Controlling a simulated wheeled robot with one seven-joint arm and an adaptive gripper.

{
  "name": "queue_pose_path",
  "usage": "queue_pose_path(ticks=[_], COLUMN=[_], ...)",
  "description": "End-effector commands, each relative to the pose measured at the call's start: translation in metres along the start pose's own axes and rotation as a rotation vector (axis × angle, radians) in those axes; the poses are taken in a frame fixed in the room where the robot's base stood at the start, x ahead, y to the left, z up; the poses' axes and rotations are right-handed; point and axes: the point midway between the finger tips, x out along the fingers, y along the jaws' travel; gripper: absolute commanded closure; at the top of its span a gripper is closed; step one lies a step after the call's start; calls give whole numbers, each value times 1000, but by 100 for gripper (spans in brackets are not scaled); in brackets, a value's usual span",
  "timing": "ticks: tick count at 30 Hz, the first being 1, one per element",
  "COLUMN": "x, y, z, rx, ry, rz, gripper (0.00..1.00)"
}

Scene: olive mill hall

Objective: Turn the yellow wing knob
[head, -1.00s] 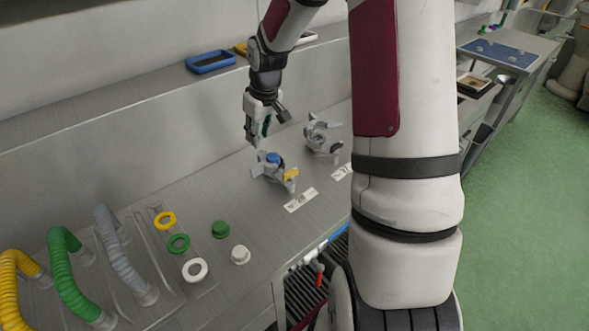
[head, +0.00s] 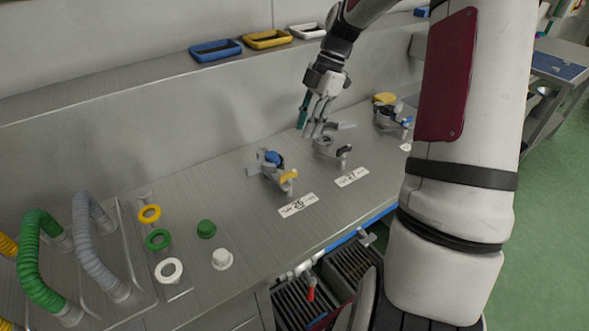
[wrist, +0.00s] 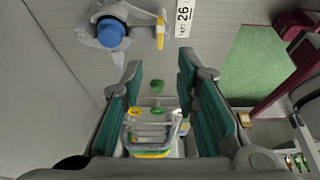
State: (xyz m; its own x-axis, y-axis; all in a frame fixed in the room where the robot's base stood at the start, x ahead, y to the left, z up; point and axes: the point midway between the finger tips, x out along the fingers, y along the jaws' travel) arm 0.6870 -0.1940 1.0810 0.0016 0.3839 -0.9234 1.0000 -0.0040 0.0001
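A fixture by the label 28 or 26 has a blue round knob (head: 273,158) on top and a yellow tab (head: 289,175) at its side; both also show in the wrist view, as the blue knob (wrist: 111,31) and the yellow tab (wrist: 160,33). Farther right, a fixture carries a yellow wing-like knob (head: 385,98), partly beside my arm. Between them stands a grey fixture (head: 325,145) by label 27. My gripper (head: 317,132) points down over or just behind this grey fixture; contact cannot be told. In the wrist view its fingers (wrist: 160,70) are apart with nothing held.
Green and grey hoses (head: 95,250) stand at the left. Coloured rings and caps (head: 206,229) lie on the bench (head: 240,215). Blue, yellow and white trays (head: 267,39) sit on the back ledge. Number labels (head: 298,205) lie along the front. Green floor is clear at right.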

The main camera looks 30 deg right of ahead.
Motion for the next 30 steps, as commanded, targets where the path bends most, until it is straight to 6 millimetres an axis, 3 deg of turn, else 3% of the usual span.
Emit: queue_pose_path(ticks=[5,21,30], x=[20,118,136], y=[-1,-1,0], z=[0,0,0], rx=[-2,-1,-1], ry=[3,1,-1], rz=[-3,-2,0], gripper=[72,72,72])
